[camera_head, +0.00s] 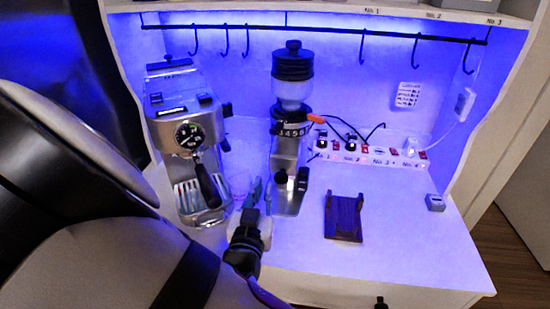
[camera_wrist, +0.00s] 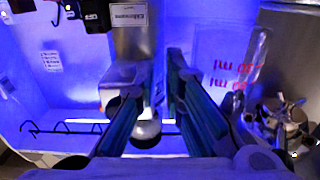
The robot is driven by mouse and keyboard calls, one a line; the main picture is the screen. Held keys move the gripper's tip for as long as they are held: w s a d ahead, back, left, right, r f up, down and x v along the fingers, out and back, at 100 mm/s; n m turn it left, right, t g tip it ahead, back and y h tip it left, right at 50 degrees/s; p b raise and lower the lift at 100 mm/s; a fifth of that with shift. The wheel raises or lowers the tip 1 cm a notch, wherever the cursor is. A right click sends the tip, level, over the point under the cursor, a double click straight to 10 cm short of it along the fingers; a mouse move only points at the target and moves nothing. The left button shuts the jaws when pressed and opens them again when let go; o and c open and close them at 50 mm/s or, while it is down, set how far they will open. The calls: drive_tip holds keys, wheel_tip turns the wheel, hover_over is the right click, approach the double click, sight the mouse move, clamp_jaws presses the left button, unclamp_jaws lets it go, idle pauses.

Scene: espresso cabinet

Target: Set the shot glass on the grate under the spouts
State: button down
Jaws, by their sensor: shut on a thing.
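The shot glass (camera_wrist: 236,60) is clear with red marks; in the wrist view it shows beside and partly behind the right finger. In the head view it is a faint outline (camera_head: 240,187) beside my fingers. My gripper (camera_head: 258,190) is shut on it, right of the espresso machine (camera_head: 180,118); in the wrist view its two green-padded fingers (camera_wrist: 155,75) stand apart, and the exact contact with the clear glass is hard to see. The grate (camera_head: 188,200) lies at the machine's base, with the portafilter (camera_head: 207,186) above it. The spouts are too small to make out.
The grinder (camera_head: 290,92) stands close on the right of my gripper. A dark wooden stand (camera_head: 343,217) and a small grey box (camera_head: 435,202) are on the white counter further right. Hooks (camera_head: 362,48) hang from the rail above. The right counter is mostly clear.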

sight(239, 195)
drive_tip(key=shift+w+a+f+p, duration=0.15)
drive_tip(key=shift+w+a, duration=0.1)
drive_tip(key=shift+a, duration=0.6)
drive_tip(key=shift+w+a+p, duration=0.2)
drive_tip(key=shift+a, duration=0.65)
drive_tip(key=shift+w+a+f+p, duration=0.15)
drive_tip(key=shift+w+a, duration=0.1)
drive_tip(key=shift+a, duration=0.6)
drive_tip(key=shift+w+a, duration=0.3)
drive_tip(key=shift+a, duration=0.75)
drive_tip(key=shift+w+a, duration=0.3)
drive_tip(key=shift+a, duration=0.8)
drive_tip(key=shift+w+a, duration=0.3)
drive_tip(key=shift+a, duration=0.75)
drive_tip(key=shift+f+p, duration=0.1)
drive_tip(key=shift+p, duration=0.3)
drive_tip(key=shift+f, duration=0.1)
drive_tip(key=c, duration=1.6)
unclamp_jaws()
drive_tip(key=shift+s, duration=0.1)
